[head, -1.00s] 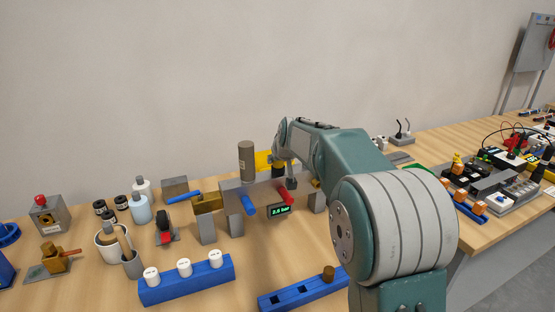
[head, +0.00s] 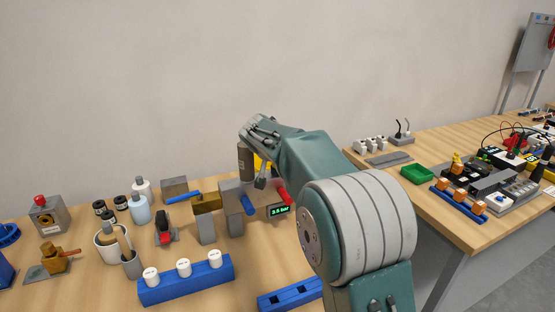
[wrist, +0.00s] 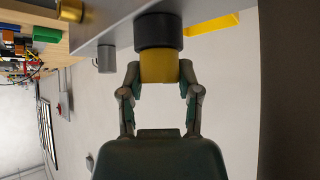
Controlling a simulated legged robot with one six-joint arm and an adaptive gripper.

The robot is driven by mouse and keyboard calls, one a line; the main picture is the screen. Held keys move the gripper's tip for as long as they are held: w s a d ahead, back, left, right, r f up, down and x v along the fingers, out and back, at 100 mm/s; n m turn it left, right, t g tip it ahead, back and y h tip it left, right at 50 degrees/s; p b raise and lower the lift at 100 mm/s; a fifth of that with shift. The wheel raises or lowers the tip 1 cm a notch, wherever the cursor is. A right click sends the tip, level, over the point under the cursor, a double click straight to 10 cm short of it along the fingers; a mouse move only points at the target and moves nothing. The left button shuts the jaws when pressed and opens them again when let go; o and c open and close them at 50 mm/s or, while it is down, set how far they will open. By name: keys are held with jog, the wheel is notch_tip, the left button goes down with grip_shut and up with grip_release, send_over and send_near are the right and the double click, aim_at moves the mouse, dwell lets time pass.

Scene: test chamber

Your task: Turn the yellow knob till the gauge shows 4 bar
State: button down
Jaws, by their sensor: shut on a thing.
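The yellow knob (wrist: 159,67) with its black collar (wrist: 157,31) fills the top middle of the wrist view. My gripper (wrist: 160,80) is shut on the knob, with one finger on each side. In the head view my gripper (head: 261,178) is beside the grey pipe rig, and the knob itself is hidden there or cannot be told apart. The gauge (head: 279,210) is a small dark display with green digits on the front of the rig. It seems to read 3.8 bar, though the digits are tiny.
A dark grey cylinder (head: 245,163) stands close left of my gripper. Blue (head: 248,203) and red (head: 284,192) handles stick out from the rig. A blue rack with white caps (head: 187,284) lies in front. A green tray (head: 417,174) stands to the right.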

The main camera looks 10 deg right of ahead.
jog(key=shift+a+f+m+g+h, duration=0.1)
jog(key=shift+f+m+g+h, duration=0.2)
jog(key=shift+m, duration=0.3)
jog(key=shift+c, duration=1.5)
grip_release()
jog(key=shift+r, duration=0.15)
jog(key=shift+r, duration=0.2)
notch_tip(320, 180, up, 9)
jog(key=shift+a+r, duration=0.1)
jog(key=shift+r, duration=0.2)
